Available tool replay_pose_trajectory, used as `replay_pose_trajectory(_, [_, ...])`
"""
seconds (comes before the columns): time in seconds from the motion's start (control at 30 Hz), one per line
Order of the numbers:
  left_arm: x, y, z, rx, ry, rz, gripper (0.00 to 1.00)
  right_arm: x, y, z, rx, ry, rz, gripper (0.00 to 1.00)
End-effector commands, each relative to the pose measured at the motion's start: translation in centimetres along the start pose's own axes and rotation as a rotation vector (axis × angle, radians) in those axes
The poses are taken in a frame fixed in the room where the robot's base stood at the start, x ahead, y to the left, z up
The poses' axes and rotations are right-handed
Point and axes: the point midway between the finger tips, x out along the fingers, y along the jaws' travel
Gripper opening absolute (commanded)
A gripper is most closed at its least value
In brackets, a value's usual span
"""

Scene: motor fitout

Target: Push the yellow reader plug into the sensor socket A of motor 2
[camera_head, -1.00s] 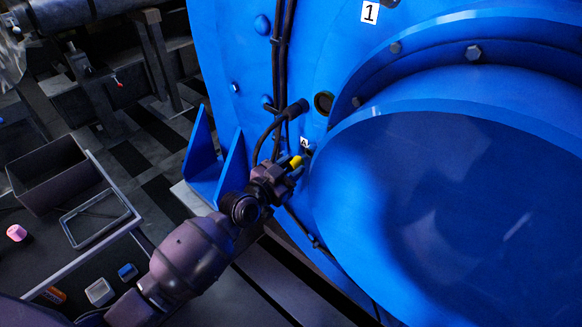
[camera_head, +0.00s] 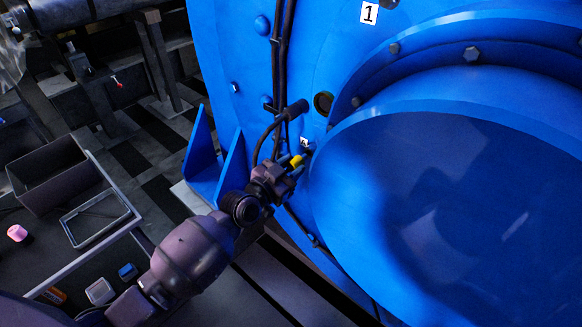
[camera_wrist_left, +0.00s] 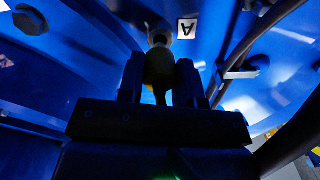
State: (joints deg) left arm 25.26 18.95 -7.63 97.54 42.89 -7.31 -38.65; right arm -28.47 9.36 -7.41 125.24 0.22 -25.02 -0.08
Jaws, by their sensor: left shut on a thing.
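The yellow reader plug (camera_head: 297,160) is held between the fingers of my left gripper (camera_head: 291,170), close to the face of the blue motor (camera_head: 232,40). In the left wrist view the plug (camera_wrist_left: 158,67) looks dark and stands between the two shut fingers of the gripper (camera_wrist_left: 160,80). A round socket (camera_wrist_left: 158,38) lies just beyond the plug's tip, beside a white label A (camera_wrist_left: 187,28). I cannot tell whether the tip touches the socket or has entered it. In the head view the label A (camera_head: 304,142) is small and the socket is hidden. My right gripper is not in view.
The motor carries a plate reading 1 (camera_head: 369,13). Black cables (camera_head: 280,60) run down its face close to the gripper. A blue bracket (camera_head: 202,150) stands left of the gripper. A side table holds a dark bin (camera_head: 52,172), a frame-like tray (camera_head: 75,238) and a pink object (camera_head: 17,233).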

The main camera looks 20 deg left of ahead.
Motion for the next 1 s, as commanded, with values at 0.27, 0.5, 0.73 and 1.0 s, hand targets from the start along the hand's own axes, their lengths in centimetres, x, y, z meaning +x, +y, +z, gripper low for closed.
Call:
replay_pose_trajectory(0.27, [0.6,0.0,0.0,0.0,0.001,0.0,0.1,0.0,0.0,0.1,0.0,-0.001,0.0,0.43])
replay_pose_trajectory(0.5, [1.1,0.0,0.0,0.0,0.0,0.0,0.1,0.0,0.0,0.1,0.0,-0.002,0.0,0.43])
replay_pose_trajectory(0.73, [1.6,0.0,-0.1,0.0,0.001,0.0,0.1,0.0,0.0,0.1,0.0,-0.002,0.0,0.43])
replay_pose_trajectory(1.0, [2.1,0.0,0.0,0.0,0.001,0.0,0.1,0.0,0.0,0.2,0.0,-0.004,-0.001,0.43])
